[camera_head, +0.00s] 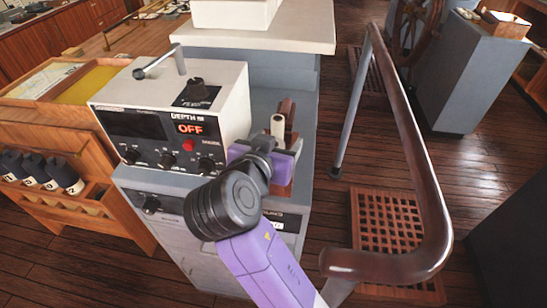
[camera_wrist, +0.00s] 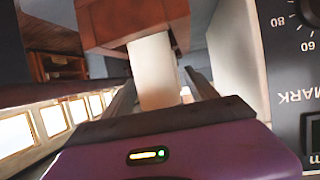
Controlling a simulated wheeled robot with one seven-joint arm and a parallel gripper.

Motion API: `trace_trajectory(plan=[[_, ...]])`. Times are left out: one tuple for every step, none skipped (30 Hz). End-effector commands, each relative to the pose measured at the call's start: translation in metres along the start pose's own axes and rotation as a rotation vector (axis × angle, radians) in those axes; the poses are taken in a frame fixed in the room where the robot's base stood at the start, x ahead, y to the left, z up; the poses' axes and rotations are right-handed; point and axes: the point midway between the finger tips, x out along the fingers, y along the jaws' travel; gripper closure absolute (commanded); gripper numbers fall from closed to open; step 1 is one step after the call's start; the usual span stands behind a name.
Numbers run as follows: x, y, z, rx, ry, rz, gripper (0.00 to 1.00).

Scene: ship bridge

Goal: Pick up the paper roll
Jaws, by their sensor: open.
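The paper roll (camera_head: 277,126) is a pale upright cylinder beside the white depth instrument, next to a brown wooden piece (camera_head: 287,108). In the wrist view the roll (camera_wrist: 153,72) shows as a cream column below a reddish-brown wooden block (camera_wrist: 122,22). My gripper (camera_head: 272,145) is at the roll, its purple body partly hiding the roll's lower part. In the wrist view my gripper (camera_wrist: 158,84) is open, with one finger to each side of the roll. I cannot tell whether either finger touches it.
The white depth instrument (camera_head: 165,112), reading OFF, stands close left of my gripper; its dark panel (camera_wrist: 288,95) fills the wrist view's right edge. A dark handrail (camera_head: 410,130) curves on the right above a wooden grating (camera_head: 385,222). A pale counter top (camera_head: 255,38) lies behind.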

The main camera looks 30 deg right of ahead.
Motion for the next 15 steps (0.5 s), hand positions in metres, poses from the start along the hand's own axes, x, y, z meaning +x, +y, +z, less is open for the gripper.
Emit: trace_trajectory(plan=[[0.0018,0.0001,0.0001,0.000,0.000,0.000,0.33],[0.0022,0.0000,0.0002,0.000,0.000,0.000,0.33],[0.0024,-0.0001,0.0003,0.000,0.000,-0.001,0.33],[0.0024,-0.0002,0.0003,0.000,0.000,-0.001,0.33],[0.0023,-0.0002,0.0003,0.000,0.000,-0.001,0.33],[0.0023,-0.0002,0.0003,0.000,0.000,-0.001,0.33],[0.0022,-0.0002,0.0004,0.000,0.000,-0.001,0.33],[0.0022,-0.0002,0.0004,0.000,0.000,-0.001,0.37],[0.0022,-0.0002,0.0003,0.000,0.000,-0.001,0.45],[0.0021,-0.0002,0.0003,0.000,0.000,-0.001,0.51],[0.0021,-0.0002,0.0003,0.000,0.000,-0.001,0.57],[0.0021,-0.0002,0.0003,0.000,0.000,-0.001,0.65],[0.0020,-0.0002,0.0003,0.000,0.000,-0.001,0.71],[0.0020,-0.0002,0.0003,0.000,0.000,-0.001,0.76],[0.0020,-0.0002,0.0002,0.000,0.000,-0.001,0.84]])
